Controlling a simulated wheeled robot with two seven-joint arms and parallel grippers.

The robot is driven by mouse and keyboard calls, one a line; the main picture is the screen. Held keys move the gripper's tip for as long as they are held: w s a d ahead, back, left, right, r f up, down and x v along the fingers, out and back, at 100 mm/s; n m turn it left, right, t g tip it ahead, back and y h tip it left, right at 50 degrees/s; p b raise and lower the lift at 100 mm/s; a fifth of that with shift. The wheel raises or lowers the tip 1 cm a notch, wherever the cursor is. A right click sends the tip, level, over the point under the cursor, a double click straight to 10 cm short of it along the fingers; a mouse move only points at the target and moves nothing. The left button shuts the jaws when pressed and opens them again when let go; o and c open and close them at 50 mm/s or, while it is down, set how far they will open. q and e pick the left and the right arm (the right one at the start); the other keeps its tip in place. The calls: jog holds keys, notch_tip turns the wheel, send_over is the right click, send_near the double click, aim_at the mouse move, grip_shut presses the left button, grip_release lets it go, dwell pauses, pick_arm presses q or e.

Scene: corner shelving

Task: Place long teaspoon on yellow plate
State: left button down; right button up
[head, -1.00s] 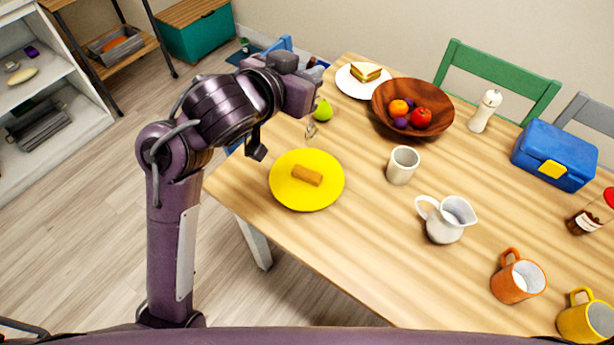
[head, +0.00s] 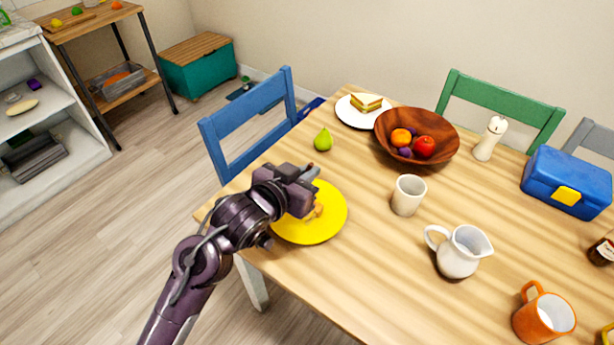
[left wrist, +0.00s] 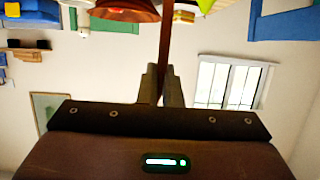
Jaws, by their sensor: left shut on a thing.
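The yellow plate (head: 328,228) lies near the table's left edge in the head view. A small tan piece of food (head: 318,212) on it is mostly hidden by my left gripper (head: 308,196), which is low over the plate's upper left part. In the left wrist view its fingers (left wrist: 160,85) are shut on a thin, dark brown-looking shaft, likely the long teaspoon (left wrist: 166,40), which extends away from the fingers. The teaspoon cannot be made out in the head view, so whether it touches the plate cannot be told. My right gripper is not in view.
A green pear (head: 323,140), a white plate with a sandwich (head: 350,117) and a wooden fruit bowl (head: 450,150) stand behind the plate. A white cup (head: 408,196) and pitcher (head: 458,252) stand to its right. A blue chair (head: 245,115) is at the table's left.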

pick_arm(q)
jog(key=shift+f, duration=0.45)
jog(key=shift+f, duration=0.1)
jog(key=c, duration=1.6)
grip_release()
jog(key=v, duration=1.2)
jog(key=shift+r, duration=0.2)
